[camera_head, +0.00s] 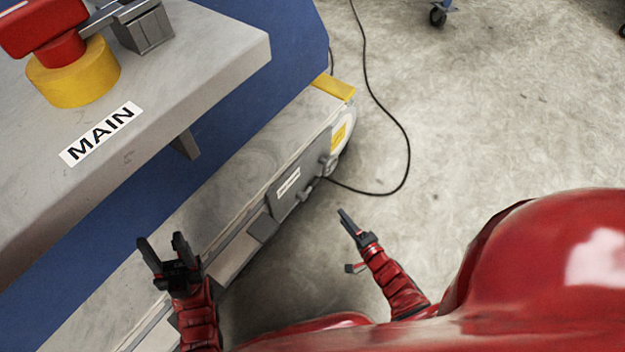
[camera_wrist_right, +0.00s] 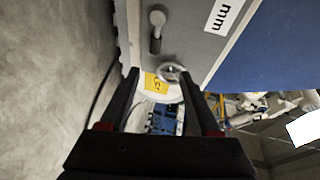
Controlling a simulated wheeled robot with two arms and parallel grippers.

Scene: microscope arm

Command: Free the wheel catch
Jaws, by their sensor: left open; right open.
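A grey panel (camera_head: 285,189) with a white label is on the side of the low base. A short grey lever (camera_head: 306,189) and a metal ring (camera_head: 328,167) sit at its far end; I cannot tell which is the wheel catch. The right wrist view also shows the lever (camera_wrist_right: 156,28) and the ring (camera_wrist_right: 173,73). My right gripper (camera_head: 346,218) is open and empty beside the base; in its wrist view the ring shows between its fingers (camera_wrist_right: 160,76). My left gripper (camera_head: 160,241) is open and empty over the base's near part.
A grey worktop (camera_head: 200,70) with a MAIN label (camera_head: 100,134) overhangs the base at upper left. It carries a red handle on a yellow collar (camera_head: 75,78). A black cable (camera_head: 398,120) lies on the floor. The floor to the right is mostly clear.

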